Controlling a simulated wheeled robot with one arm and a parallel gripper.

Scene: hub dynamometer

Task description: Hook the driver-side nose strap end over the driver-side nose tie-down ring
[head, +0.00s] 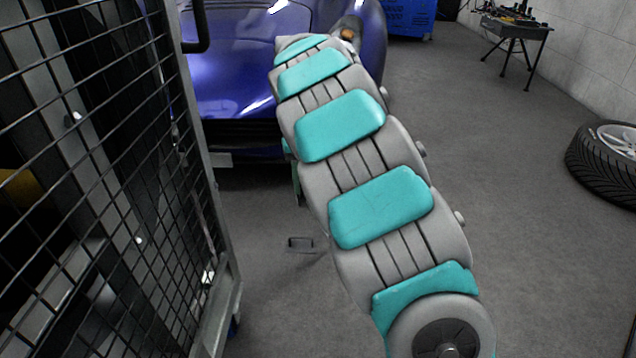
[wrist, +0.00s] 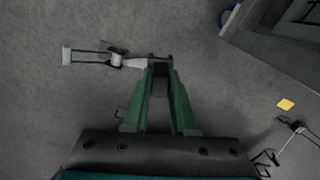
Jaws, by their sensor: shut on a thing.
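My gripper (wrist: 160,62) shows in the wrist view as two green fingers with dark tips. The tips are closed on the grey end of a strap piece (wrist: 134,63), which I take to be the nose strap end. Its dark fitting and thin loop (wrist: 90,56) stick out to the left, above the grey floor.
A mesh cage (head: 100,190) stands close on the left. A purple-blue car (head: 250,70) is ahead. A loose wheel (head: 605,160) and a tool stand (head: 515,28) are at right. In the wrist view, another thin fitting (wrist: 292,128) and a yellow patch (wrist: 285,104) are at right.

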